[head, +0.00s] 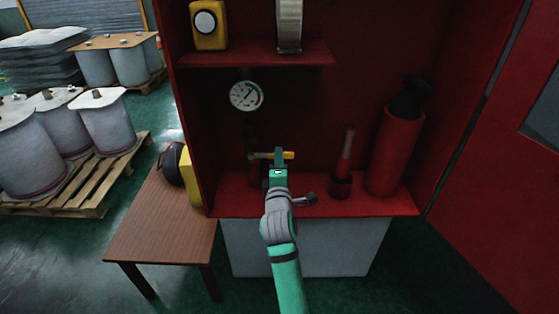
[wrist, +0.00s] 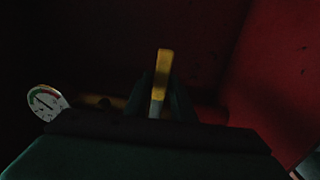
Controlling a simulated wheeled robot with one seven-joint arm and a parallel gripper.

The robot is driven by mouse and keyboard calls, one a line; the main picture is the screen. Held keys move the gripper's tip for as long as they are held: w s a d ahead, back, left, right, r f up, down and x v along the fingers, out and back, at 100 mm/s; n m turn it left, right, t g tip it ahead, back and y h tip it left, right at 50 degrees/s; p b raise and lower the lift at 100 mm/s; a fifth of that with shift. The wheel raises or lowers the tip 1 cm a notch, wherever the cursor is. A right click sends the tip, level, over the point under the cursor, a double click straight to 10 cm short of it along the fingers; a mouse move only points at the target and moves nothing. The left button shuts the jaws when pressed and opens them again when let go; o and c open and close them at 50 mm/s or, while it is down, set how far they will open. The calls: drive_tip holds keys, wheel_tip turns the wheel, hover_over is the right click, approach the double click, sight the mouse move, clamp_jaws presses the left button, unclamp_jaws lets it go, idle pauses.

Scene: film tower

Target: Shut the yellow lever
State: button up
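The yellow lever (head: 288,155) lies about level inside the red cabinet, below the pressure gauge. My gripper (head: 278,158) is at the lever and hides part of it in the head view. In the wrist view the lever (wrist: 161,75) stands up in the picture between my two dark fingers (wrist: 160,97), one on each side. The fingers are close to the lever, but the dark picture does not show whether they touch it. The pipe or valve body under the lever is mostly hidden by my gripper and shadow.
The gauge (head: 246,95) is above the lever. A red extinguisher (head: 394,150) and a smaller red object (head: 343,170) stand to the right on the cabinet floor. A shelf (head: 255,55) is overhead. A wooden table (head: 165,217) stands to the left.

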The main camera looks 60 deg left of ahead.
drive_tip(key=shift+o, duration=1.3)
drive_tip(key=v, duration=1)
drive_tip(key=shift+s+d, duration=0.25)
drive_tip(key=shift+d, duration=0.1)
drive_tip(key=shift+w+f, duration=0.1)
